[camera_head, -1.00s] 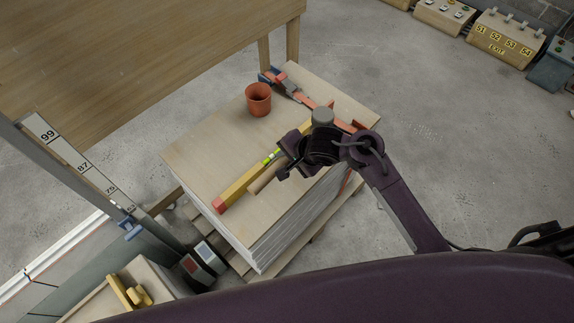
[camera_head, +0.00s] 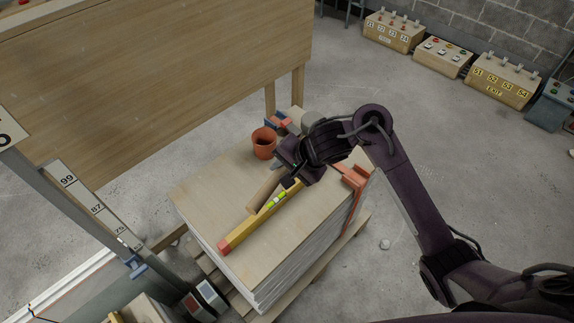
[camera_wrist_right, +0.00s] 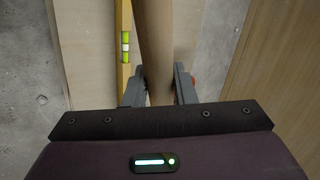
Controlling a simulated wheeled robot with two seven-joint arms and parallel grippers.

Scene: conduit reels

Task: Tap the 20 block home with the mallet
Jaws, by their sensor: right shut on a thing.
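My right gripper (camera_head: 290,182) is shut on the mallet's pale wooden handle (camera_head: 264,192), above the stack of boards. The handle's free end points down-left. In the right wrist view the handle (camera_wrist_right: 155,40) runs up from between the fingers (camera_wrist_right: 159,88). I cannot make out a block marked 20 in either view. My left gripper is not in view.
A yellow level (camera_head: 250,225) with a red end lies on the board stack (camera_head: 205,205), near an orange cup (camera_head: 264,143) and an orange clamp (camera_head: 355,176). A large wooden panel (camera_head: 150,90) stands behind. A post with numbered labels (camera_head: 97,208) is at left.

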